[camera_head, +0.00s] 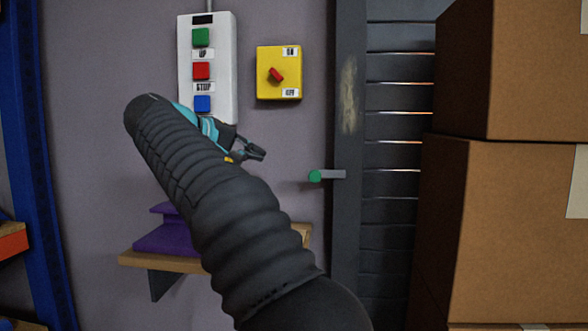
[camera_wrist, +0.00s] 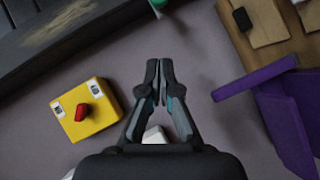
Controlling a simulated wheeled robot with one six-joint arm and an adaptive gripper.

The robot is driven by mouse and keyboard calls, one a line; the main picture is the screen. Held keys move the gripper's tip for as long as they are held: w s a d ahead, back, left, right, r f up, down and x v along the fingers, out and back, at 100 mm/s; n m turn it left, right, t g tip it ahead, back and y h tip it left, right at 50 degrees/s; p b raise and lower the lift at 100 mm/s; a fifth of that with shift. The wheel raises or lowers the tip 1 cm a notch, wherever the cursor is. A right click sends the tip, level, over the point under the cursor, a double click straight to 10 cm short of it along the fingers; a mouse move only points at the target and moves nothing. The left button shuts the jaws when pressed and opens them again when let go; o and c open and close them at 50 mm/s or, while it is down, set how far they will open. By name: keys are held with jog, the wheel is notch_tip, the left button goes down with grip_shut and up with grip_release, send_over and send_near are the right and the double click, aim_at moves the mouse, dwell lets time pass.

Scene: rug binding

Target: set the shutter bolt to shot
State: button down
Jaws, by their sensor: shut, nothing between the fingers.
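The shutter bolt (camera_head: 328,175) is a short grey bar with a green round end, at the left edge of the roller shutter (camera_head: 398,150) in the head view. The bar lies level, and its right end lies over the dark door post. In the wrist view a bit of its green end (camera_wrist: 158,3) shows at the top edge. My gripper (camera_head: 258,153) is shut and empty in front of the wall, left of the bolt and a little higher in the head view. In the wrist view my gripper (camera_wrist: 160,66) points toward the green end, with a clear gap between.
A yellow switch box (camera_head: 290,65) with a red knob and a white button panel (camera_head: 222,22) hang on the wall. A wooden shelf (camera_head: 140,260) holds a purple object (camera_head: 165,238). Cardboard boxes (camera_head: 510,230) stack at right. A blue rack post (camera_head: 30,150) stands left.

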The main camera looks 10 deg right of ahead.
jog(key=s+d+f+b+x, duration=0.1)
jog(key=s+b+x, duration=0.1)
jog(key=x, duration=1)
jog(key=shift+d+f, duration=0.2)
jog(key=shift+d, duration=0.25)
